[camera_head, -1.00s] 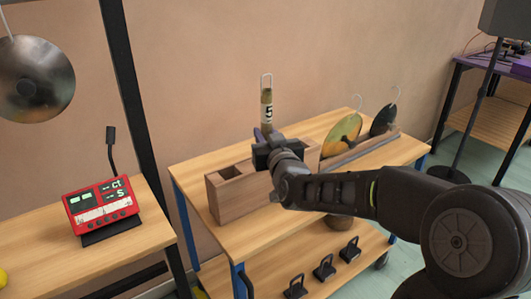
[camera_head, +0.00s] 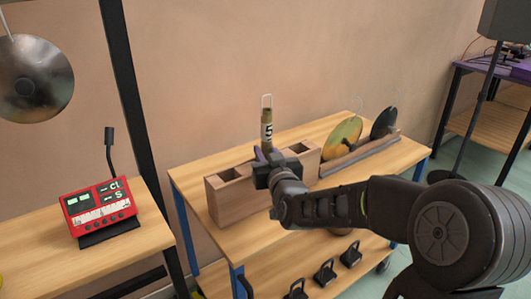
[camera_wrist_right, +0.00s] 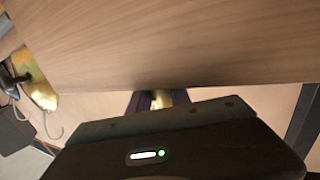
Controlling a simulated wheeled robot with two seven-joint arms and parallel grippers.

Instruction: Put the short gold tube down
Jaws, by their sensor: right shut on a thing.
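The short gold tube (camera_head: 267,128) has a white label with a 5 and a wire loop on top, and it stands upright. My right gripper (camera_head: 266,158) is shut on it, at the wooden box with square compartments (camera_head: 235,201). The tube's lower end is hidden behind the gripper and box, so I cannot tell whether it is inside a compartment. In the right wrist view a bit of gold tube (camera_wrist_right: 161,98) shows between the dark fingers, with a wooden face close by. My left gripper is not in view.
Two cymbal-like discs (camera_head: 342,140) stand in a wooden rack (camera_head: 359,154) right of the box. A red device (camera_head: 98,206) sits on the left table. Several black clamp-like items (camera_head: 325,271) lie on the lower shelf. The bench top (camera_head: 223,238) in front of the box is bare.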

